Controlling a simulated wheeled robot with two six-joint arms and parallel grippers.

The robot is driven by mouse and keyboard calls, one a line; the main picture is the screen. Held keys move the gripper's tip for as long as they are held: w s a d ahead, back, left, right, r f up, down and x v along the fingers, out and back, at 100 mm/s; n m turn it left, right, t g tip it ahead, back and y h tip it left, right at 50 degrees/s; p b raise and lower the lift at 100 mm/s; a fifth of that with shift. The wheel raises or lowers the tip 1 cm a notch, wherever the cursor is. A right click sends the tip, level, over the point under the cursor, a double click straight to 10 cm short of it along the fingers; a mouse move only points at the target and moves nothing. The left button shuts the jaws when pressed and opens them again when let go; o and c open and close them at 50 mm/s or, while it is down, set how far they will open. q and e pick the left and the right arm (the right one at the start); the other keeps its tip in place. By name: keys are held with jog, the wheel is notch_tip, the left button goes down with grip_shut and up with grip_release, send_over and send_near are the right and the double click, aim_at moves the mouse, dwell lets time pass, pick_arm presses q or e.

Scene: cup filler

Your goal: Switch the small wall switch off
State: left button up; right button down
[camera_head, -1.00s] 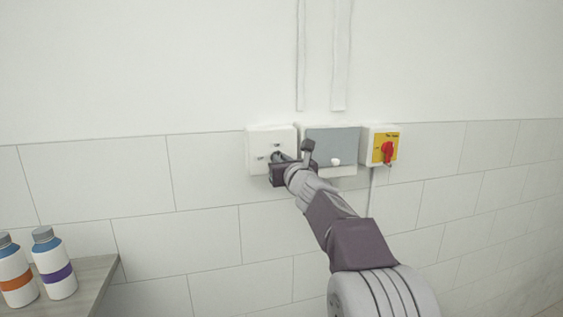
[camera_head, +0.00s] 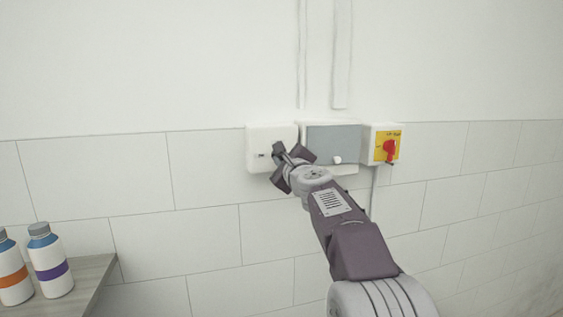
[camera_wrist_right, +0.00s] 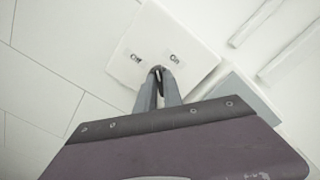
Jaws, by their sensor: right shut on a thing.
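The small wall switch (camera_head: 259,138) is a white box on the wall, left of a grey-fronted box in the head view. In the right wrist view its white plate (camera_wrist_right: 178,28) carries two small labels that look like "Off" on the left and "On" on the right. My right gripper (camera_head: 279,151) is at its front, rolled to a slant. In the right wrist view the fingertips (camera_wrist_right: 158,73) are closed on the switch's small dark knob, just below and between the labels. The fingers hide most of the knob, so its pointing direction is unclear. My left gripper is out of view.
A grey-fronted box (camera_head: 331,137) with a white knob adjoins on the right. Beyond it is a yellow switch plate with a red rotary knob (camera_head: 390,150). Two bottles (camera_head: 49,262) stand on a shelf (camera_head: 91,275) at lower left. The tiled wall between is clear.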

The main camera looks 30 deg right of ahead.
jog(key=n+b, duration=0.1)
jog(key=n, duration=0.2)
jog(key=shift+f+n, duration=0.15)
jog(key=shift+n, duration=0.15)
jog(key=shift+n+b, duration=0.5)
jog(key=shift+n, duration=1.8)
jog(key=c, duration=1.5)
grip_release()
jog(key=b+v, duration=0.3)
jog(key=v, duration=0.6)
